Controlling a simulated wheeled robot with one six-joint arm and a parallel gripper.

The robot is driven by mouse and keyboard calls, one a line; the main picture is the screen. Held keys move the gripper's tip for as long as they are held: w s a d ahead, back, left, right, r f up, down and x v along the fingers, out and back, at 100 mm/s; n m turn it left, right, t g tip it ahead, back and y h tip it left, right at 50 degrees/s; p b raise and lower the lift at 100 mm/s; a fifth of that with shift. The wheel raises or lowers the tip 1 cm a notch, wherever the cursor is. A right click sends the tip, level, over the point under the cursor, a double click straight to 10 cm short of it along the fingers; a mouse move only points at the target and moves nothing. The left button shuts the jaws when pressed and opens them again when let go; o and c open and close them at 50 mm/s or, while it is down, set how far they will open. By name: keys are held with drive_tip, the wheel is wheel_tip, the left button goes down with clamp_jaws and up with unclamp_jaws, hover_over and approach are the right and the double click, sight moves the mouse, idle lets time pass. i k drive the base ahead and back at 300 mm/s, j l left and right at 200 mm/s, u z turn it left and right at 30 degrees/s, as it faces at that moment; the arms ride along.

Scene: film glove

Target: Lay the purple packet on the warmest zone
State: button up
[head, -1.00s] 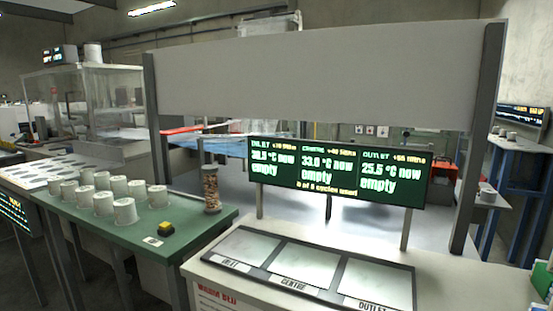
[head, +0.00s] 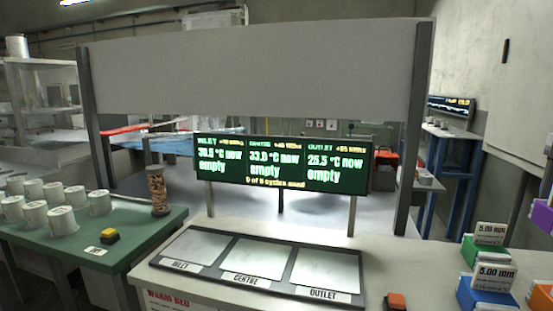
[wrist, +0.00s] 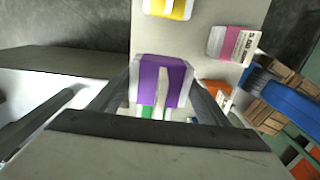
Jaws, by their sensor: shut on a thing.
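In the wrist view my gripper (wrist: 162,95) is shut on the purple packet (wrist: 150,82), which has white ends and sits between the fingers. The warm bed has three pale plates in a dark frame: inlet (head: 195,247) at left, centre (head: 257,258) in the middle and outlet (head: 327,270) at right. All three are bare. The display (head: 283,165) above reads centre 33.0 °C, outlet about 25.5 °C, and inlet in the thirties, its exact digits blurred. Each is marked empty.
Posts and a wide grey panel (head: 255,68) stand over the bed. At left is a green bench (head: 120,222) with white cups (head: 62,220) and a pellet-filled cylinder (head: 157,190). Coloured boxes (head: 485,290) stand at right.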

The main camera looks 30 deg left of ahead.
sight(257, 257)
drive_tip(key=j+z, duration=0.35)
drive_tip(key=j, duration=0.3)
drive_tip(key=k+j+z, duration=0.1)
drive_tip(key=j, duration=0.35)
drive_tip(key=k+j+z, duration=0.15)
drive_tip(key=j, duration=0.25)
drive_tip(key=k+j+z, duration=0.1)
drive_tip(key=k+j, duration=0.45)
drive_tip(key=j, duration=0.15)
drive_tip(key=k+j, duration=0.25)
drive_tip(key=j, duration=0.2)
drive_tip(key=k+j+u, duration=0.1)
drive_tip(key=k+j, duration=0.45)
drive_tip(key=j, duration=0.25)
